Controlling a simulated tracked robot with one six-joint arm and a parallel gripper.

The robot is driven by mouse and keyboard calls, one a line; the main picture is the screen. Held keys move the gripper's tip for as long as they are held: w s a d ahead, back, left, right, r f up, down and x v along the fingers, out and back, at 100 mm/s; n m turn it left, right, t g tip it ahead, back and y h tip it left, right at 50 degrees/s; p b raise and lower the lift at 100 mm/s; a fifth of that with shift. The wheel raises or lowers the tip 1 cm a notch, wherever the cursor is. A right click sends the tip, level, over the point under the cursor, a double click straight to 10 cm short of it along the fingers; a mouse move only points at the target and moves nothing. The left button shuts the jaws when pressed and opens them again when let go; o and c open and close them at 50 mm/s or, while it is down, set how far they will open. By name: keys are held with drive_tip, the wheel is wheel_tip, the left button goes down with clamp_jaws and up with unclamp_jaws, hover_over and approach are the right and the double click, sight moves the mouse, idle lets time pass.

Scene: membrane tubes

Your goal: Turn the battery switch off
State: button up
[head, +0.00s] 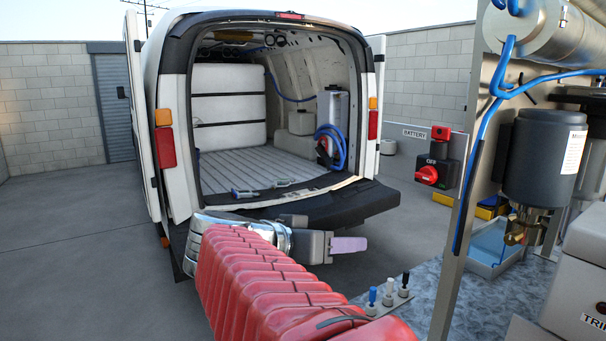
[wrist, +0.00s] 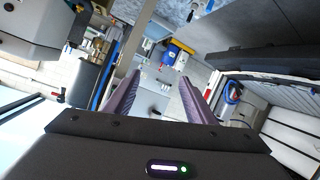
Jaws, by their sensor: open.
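The battery switch is a red rotary knob (head: 428,174) on a dark box, mounted on a grey panel (head: 458,150) at the right of the head view. A "BATTERY" label (head: 414,133) sits above and left of it. I cannot pick the knob out surely in the wrist view. My gripper (head: 348,245) is at the end of my red-sleeved arm, left of and below the switch in the head picture and apart from it. In the wrist view my two purple fingers (wrist: 158,70) stand well apart with nothing between them.
An open white van (head: 150,120) stands behind my gripper, its rear bumper (head: 340,205) close by in the picture. A metal post (head: 470,190) and a dark cylinder (head: 541,155) are right of the switch.

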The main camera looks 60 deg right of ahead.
sight(422, 176)
drive_tip(key=s+d+r+m+g+h, duration=0.3)
drive_tip(key=s+d+r+m+g, duration=0.1)
drive_tip(key=r, duration=0.5)
drive_tip(key=shift+d+r+m, duration=0.4)
drive_tip(key=shift+d+m, duration=0.4)
drive_tip(key=shift+d, duration=0.15)
drive_tip(key=shift+d, duration=0.1)
drive_tip(key=shift+x, duration=6.8)
drive_tip(key=shift+s+r, duration=0.1)
drive_tip(key=shift+c, duration=0.6)
drive_tip(key=c, duration=0.9)
